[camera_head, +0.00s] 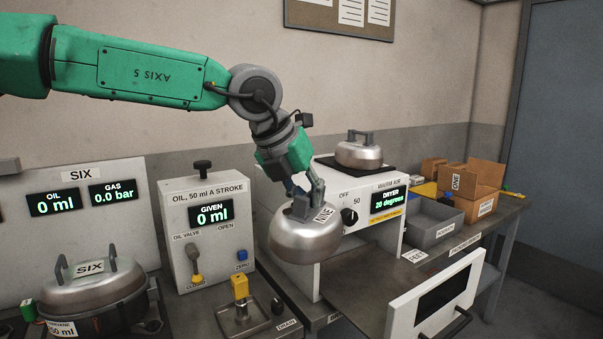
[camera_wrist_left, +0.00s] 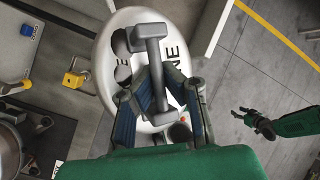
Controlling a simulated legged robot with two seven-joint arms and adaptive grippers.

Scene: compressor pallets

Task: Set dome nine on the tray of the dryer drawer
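Dome nine (camera_head: 305,243), a silver dome labelled NINE, hangs in the air in front of the white dryer (camera_head: 330,180). My left gripper (camera_head: 308,200) is shut on its handle from above. In the left wrist view the dome (camera_wrist_left: 108,62) and its grey bar handle (camera_wrist_left: 152,65) lie between my left fingers (camera_wrist_left: 160,95). The dryer drawer (camera_head: 435,297) is pulled out, and its flat dark tray (camera_head: 375,280) looks bare in the part that shows. The dome is left of the tray. My right gripper (camera_wrist_left: 252,117) shows small in the left wrist view, away from the dome, fingers apart.
Another silver dome (camera_head: 358,153) stands on top of the dryer. Dome six (camera_head: 92,285) sits at the left station. The oil unit (camera_head: 208,225) and a yellow-topped fitting (camera_head: 240,290) stand left of dome nine. A grey bin (camera_head: 433,222) and cardboard box (camera_head: 475,188) are at right.

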